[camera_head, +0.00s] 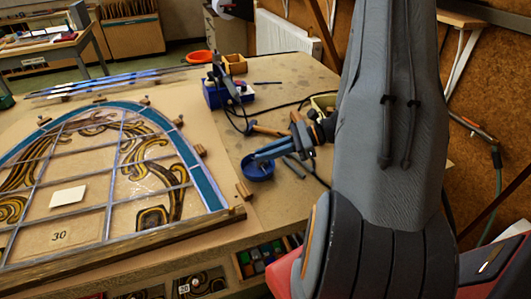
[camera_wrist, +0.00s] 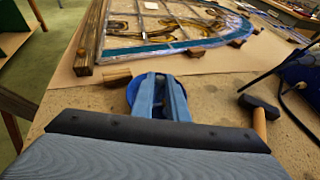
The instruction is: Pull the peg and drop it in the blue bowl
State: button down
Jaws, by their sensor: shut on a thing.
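My gripper (camera_head: 258,155) reaches in from the right in the head view. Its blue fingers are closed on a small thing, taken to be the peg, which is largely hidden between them. The fingertips are above the small blue bowl (camera_head: 258,172), which stands on the bench; the height between them is hard to judge. In the wrist view the fingers (camera_wrist: 158,78) cover much of the bowl (camera_wrist: 132,92). Wooden pegs sit round the arched leaded panel (camera_head: 118,150); the nearest peg (camera_head: 243,190) is beside the bowl, at the panel's corner.
A hammer (camera_wrist: 259,108) lies right of the bowl in the wrist view. A blue box with a soldering tool (camera_head: 218,95) and its cable stand behind. A wooden bar (camera_head: 130,248) runs along the panel's near edge. Bare bench (camera_head: 300,72) lies at the back.

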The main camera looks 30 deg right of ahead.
jog(key=shift+f, duration=0.4)
dwell(0.3)
jog(key=c, duration=1.7)
grip_release()
jog(key=shift+o, duration=0.2)
jog(key=b+v, duration=0.3)
jog(key=v, duration=0.5)
